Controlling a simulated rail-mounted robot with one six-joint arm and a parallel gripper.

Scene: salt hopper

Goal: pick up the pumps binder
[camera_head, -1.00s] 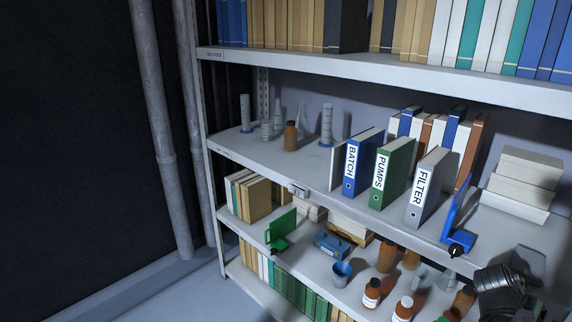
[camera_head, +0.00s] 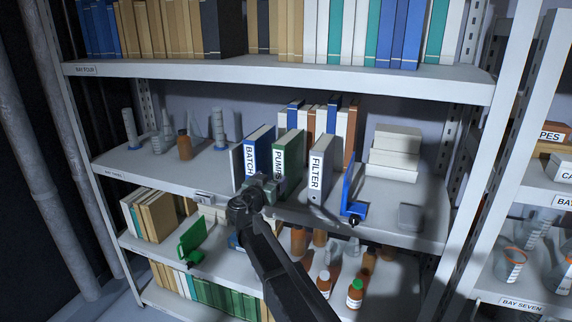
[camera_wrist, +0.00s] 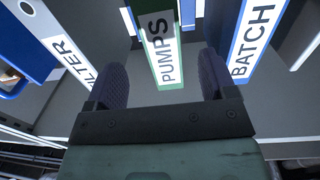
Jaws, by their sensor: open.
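The green PUMPS binder (camera_head: 289,151) stands upright on the middle shelf, between the blue BATCH binder (camera_head: 258,152) and the grey FILTER binder (camera_head: 320,166). My gripper (camera_head: 273,183) is in front of the shelf and covers the lower part of the PUMPS spine in the head view. The BATCH binder (camera_wrist: 252,45) is on the right there and the FILTER binder (camera_wrist: 45,45) on the left. Contact with the binder cannot be told.
A blue bookend (camera_head: 351,195) stands right of FILTER, with white boxes (camera_head: 394,152) behind it. Bottles (camera_head: 185,145) and cylinders stand at the shelf's left. More books stand behind the binders. The upper shelf (camera_head: 270,78) overhangs. Gaps separate the three binders.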

